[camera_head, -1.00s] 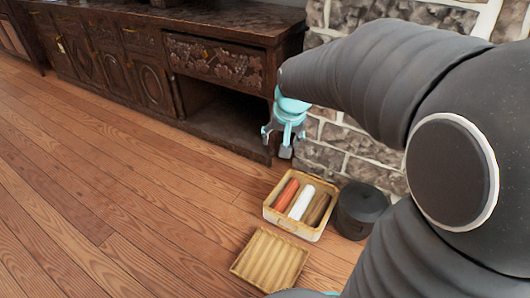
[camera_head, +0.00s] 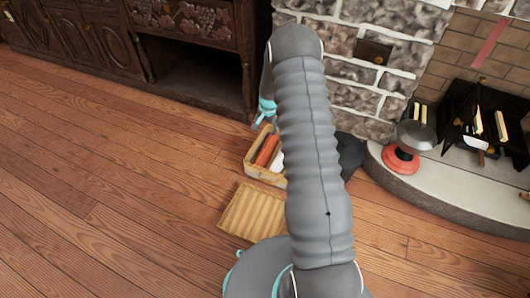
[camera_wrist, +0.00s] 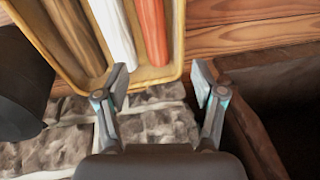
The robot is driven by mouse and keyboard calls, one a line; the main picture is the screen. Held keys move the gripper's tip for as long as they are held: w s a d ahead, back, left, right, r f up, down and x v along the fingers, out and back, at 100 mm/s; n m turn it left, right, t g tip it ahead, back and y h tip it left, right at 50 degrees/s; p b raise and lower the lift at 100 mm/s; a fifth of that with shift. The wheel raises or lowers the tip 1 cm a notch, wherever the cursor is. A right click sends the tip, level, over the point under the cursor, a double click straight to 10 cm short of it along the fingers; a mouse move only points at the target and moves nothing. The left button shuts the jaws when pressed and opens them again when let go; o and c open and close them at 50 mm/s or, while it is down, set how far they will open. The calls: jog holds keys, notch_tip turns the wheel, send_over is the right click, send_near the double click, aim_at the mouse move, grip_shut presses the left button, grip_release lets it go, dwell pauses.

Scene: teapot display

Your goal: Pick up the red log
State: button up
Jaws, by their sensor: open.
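The red log (camera_head: 267,150) lies in an open wooden box (camera_head: 252,169) on the floor, partly hidden behind my arm in the head view. In the wrist view the red log (camera_wrist: 152,32) lies at the right side of the box, beside a white log (camera_wrist: 112,32) and a brown log (camera_wrist: 74,35). My gripper (camera_wrist: 160,88) is open and empty in the wrist view. Its fingertips show over the near rim of the box, below the end of the red log in the picture. In the head view only a bit of my gripper (camera_head: 266,112) shows, above the box.
A ridged wooden lid (camera_head: 252,212) lies on the floor in front of the box. A dark pot (camera_head: 350,152) stands right of it. A stone wall (camera_head: 365,95) and a dark cabinet (camera_head: 190,60) stand behind. A raised hearth (camera_head: 440,185) is at right. Floor at left is clear.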

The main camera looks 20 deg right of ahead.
send_over(266, 149)
jog(key=shift+m, duration=0.3)
jog(key=f, duration=1.2)
jog(key=shift+s+f+b, duration=0.25)
jog(key=shift+s+b, duration=0.1)
jog(key=shift+b, duration=0.05)
jog(key=shift+w+d+f+b, duration=0.1)
jog(key=shift+w+f+b, duration=0.15)
jog(key=shift+f, duration=1.2)
jog(key=shift+w+f+b, duration=0.1)
jog(key=shift+w+f, duration=0.15)
jog(key=shift+f, duration=1.15)
jog(key=c, duration=1.1)
